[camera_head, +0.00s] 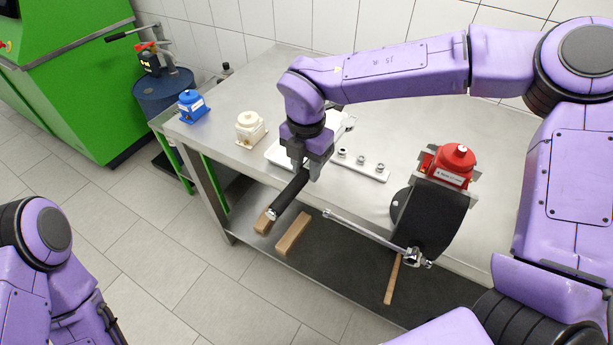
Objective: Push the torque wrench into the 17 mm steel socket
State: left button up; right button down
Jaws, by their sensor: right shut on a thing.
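My right gripper (305,172) is shut on the black handle of the torque wrench (289,193), in front of the tray over the bench's front edge. The wrench slants down to the left, and a small silver end shows at its lower tip. Several small steel sockets stand in a row on the white tray (372,175): a left one (343,153), a middle one (361,161) and a right one (380,168). I cannot read which is the 17 mm one. The wrench is apart from these sockets. My left gripper is out of view; only part of my left arm shows.
A long silver bar (365,232) runs along the bench front. A spanner (346,125) lies on the tray. White (250,126) and blue (191,105) pumps stand at the left. The back bench top (262,85) is free.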

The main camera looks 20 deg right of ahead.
aim_at(305, 185)
notch_tip(305, 185, down, 3)
jog(key=shift+w+f+b, duration=0.1)
jog(key=shift+w+b, duration=0.05)
jog(key=shift+b, duration=0.3)
jog(key=shift+f+b, duration=0.45)
jog(key=shift+f, duration=0.05)
jog(key=shift+f+b, duration=0.55)
jog(key=shift+f, duration=0.2)
jog(key=shift+a, duration=0.1)
jog(key=shift+s+a, duration=0.2)
jog(key=shift+s, duration=0.15)
jog(key=shift+f+b, duration=0.85)
jog(key=shift+f, duration=0.05)
jog(key=shift+s, duration=0.1)
dwell(0.5)
